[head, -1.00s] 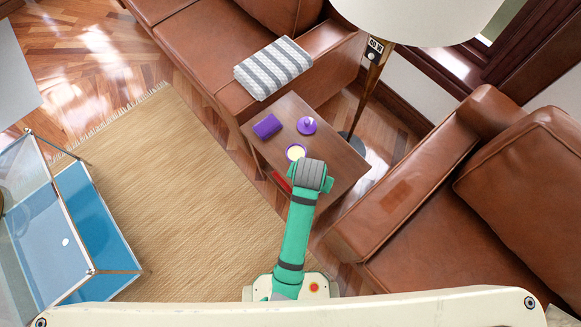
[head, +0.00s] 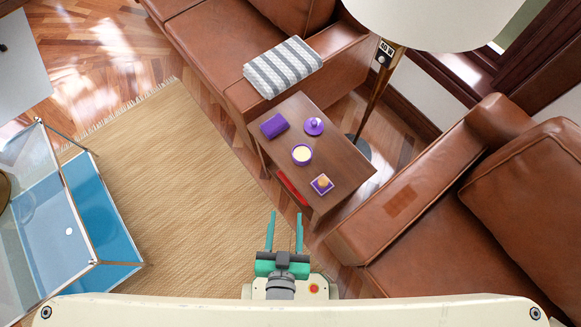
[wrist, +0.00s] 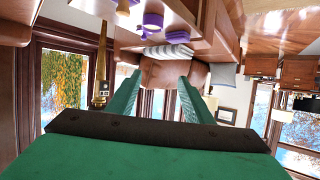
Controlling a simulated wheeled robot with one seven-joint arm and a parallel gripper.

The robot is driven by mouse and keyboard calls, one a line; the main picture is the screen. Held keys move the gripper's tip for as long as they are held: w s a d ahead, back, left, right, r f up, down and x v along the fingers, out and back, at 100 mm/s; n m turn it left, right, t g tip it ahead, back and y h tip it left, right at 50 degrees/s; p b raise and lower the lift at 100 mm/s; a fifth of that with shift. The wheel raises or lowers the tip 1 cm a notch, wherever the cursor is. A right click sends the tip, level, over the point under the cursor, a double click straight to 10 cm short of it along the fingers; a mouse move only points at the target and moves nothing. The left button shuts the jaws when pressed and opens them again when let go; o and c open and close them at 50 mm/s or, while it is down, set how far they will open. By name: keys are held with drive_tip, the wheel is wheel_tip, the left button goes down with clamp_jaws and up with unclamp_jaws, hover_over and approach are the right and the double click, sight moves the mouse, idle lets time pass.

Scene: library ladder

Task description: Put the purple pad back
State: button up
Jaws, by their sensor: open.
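A purple block-like pad (head: 274,125) lies at the far left corner of a small brown wooden side table (head: 337,150). A purple round piece with a knob (head: 313,126) is to its right. A purple round dish with a cream centre (head: 301,154) stands mid-table. A purple square piece (head: 321,185) with a small orange thing on it is near the right end. I cannot tell for certain which purple piece is the task's pad. My gripper (head: 285,217) is open and empty, short of the table's near edge. Its two green fingers (wrist: 160,98) are apart in the wrist view.
A red thing (head: 292,187) shows along the table's near side. A leather sofa (head: 205,50) with a striped blanket (head: 283,67), a floor lamp (head: 380,75) and a leather armchair (head: 430,190) surround the table. A glass-and-blue table (head: 85,205) is left. The rug (head: 180,190) between is clear.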

drive_tip(key=s+r+n+t, duration=0.1)
drive_tip(key=s+r, duration=0.2)
drive_tip(key=r, duration=0.3)
drive_tip(key=shift+t+y, duration=0.4)
drive_tip(key=shift+s+d+r, duration=0.15)
drive_tip(key=shift+s+d, duration=0.25)
drive_tip(key=shift+d, duration=0.35)
